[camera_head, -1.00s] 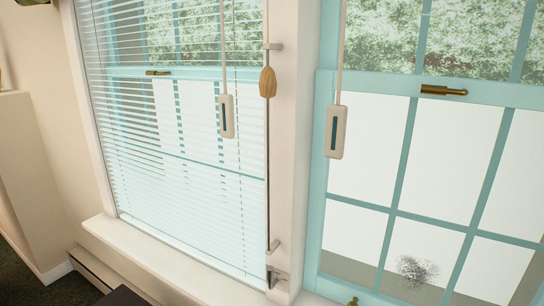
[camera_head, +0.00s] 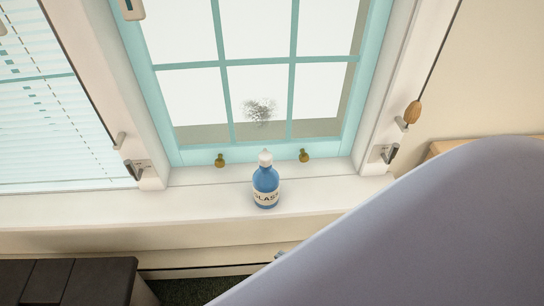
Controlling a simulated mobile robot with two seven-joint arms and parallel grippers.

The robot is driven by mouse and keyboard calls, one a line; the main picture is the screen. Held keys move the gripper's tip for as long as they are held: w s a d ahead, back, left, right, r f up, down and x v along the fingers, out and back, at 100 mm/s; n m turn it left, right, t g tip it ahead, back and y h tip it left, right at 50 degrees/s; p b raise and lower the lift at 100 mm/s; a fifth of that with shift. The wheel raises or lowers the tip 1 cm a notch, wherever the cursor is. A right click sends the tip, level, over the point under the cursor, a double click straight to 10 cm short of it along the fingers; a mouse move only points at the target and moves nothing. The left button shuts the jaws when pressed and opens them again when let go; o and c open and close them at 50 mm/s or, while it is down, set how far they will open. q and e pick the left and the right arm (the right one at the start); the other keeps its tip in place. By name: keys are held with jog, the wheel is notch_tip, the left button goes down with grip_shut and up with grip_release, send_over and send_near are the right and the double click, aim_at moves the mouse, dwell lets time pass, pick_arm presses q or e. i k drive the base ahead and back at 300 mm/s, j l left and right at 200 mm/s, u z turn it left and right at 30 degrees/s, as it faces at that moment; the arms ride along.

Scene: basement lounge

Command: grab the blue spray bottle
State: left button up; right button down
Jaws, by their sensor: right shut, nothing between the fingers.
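The blue spray bottle (camera_head: 265,188) stands upright on the white window sill, in front of the right-hand window. It has a white top and a pale label with dark letters. Nothing touches it. A small part of my right gripper (camera_head: 281,254) shows below the sill, lower than the bottle and apart from it. It is shut and empty; most of it is hidden behind a large smooth pale grey shape close to the camera. My left gripper is not in view.
The white sill (camera_head: 200,198) is clear on both sides of the bottle. The window (camera_head: 255,62) has a dark smudge (camera_head: 259,110) on its glass. A dark slatted piece of furniture (camera_head: 70,282) stands at the lower left. Blinds (camera_head: 40,130) cover the left window.

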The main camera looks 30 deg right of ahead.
aim_at(266, 181)
jog(key=z, duration=0.95)
